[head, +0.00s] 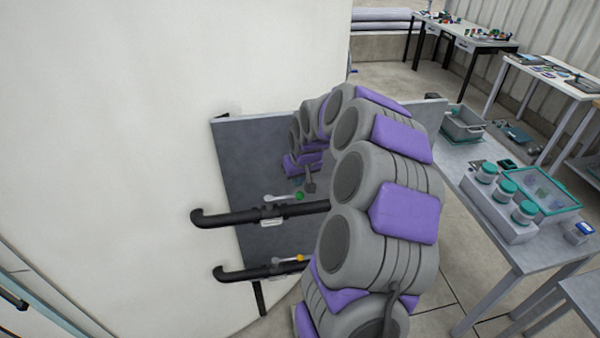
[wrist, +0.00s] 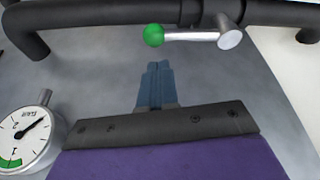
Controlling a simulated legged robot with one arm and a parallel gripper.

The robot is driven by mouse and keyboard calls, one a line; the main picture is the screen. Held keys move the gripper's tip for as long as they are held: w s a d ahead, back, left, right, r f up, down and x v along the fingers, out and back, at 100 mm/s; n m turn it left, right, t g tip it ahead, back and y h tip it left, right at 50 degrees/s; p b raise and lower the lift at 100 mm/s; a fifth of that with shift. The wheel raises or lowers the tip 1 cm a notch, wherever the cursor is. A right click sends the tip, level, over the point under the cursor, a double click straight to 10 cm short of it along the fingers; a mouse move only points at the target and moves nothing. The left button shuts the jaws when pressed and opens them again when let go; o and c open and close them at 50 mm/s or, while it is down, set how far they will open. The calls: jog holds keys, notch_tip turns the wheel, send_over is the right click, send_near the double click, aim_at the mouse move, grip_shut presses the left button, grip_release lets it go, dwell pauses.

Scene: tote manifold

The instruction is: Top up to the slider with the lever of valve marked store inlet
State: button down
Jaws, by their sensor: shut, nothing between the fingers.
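A valve lever with a green ball at its end (wrist: 154,35) sits on a dark pipe (wrist: 110,14) in the wrist view; its silver arm runs sideways from the pivot at right. In the head view the green-knobbed lever (head: 299,196) lies along the upper pipe (head: 245,216). A small white label (head: 271,222) hangs there, too small to read, so I cannot tell which valve is store inlet. My gripper (wrist: 159,64) is shut and empty, its blue-grey fingertips just below the green ball in the picture, apparently apart from it. No slider is identifiable.
A lower pipe (head: 245,273) carries a lever with an orange knob (head: 299,258). A round gauge (wrist: 28,132) with a green band is left of my gripper. The grey panel (head: 240,155) backs the pipes. A white curved wall (head: 120,120) stands left; tables stand right.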

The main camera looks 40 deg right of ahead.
jog(key=x, duration=0.3)
jog(key=shift+d+f, duration=0.3)
jog(key=shift+a, duration=0.15)
